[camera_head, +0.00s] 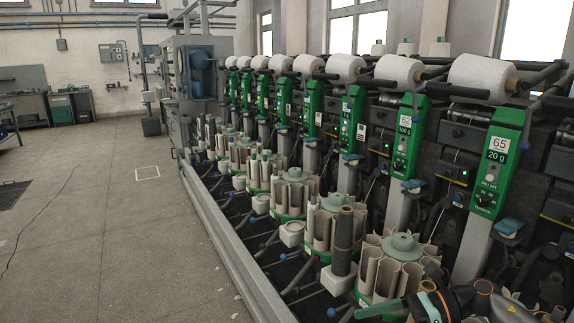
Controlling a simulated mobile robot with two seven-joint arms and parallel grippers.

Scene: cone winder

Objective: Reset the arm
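Dark rounded links at the bottom right edge, one with a small yellow label, look like my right arm. Its gripper fingers cannot be made out there, so I cannot tell whether they are open or shut. My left gripper is not in view. The cone winder's row of green control panels runs from the right into the distance; the nearest panel (497,163) reads 65 and 20 g, and the one behind it (409,136) reads 62 and 100 g. White yarn cones (482,78) lie along the top. I cannot tell which arm the task names.
Round magazines with beige tubes (398,249) stand below the panels. A dark tube (343,240) stands upright beside the nearest ones. A grey rail (222,232) borders the machine. The concrete floor (100,220) at left is mostly clear. A green cabinet (62,108) stands far left.

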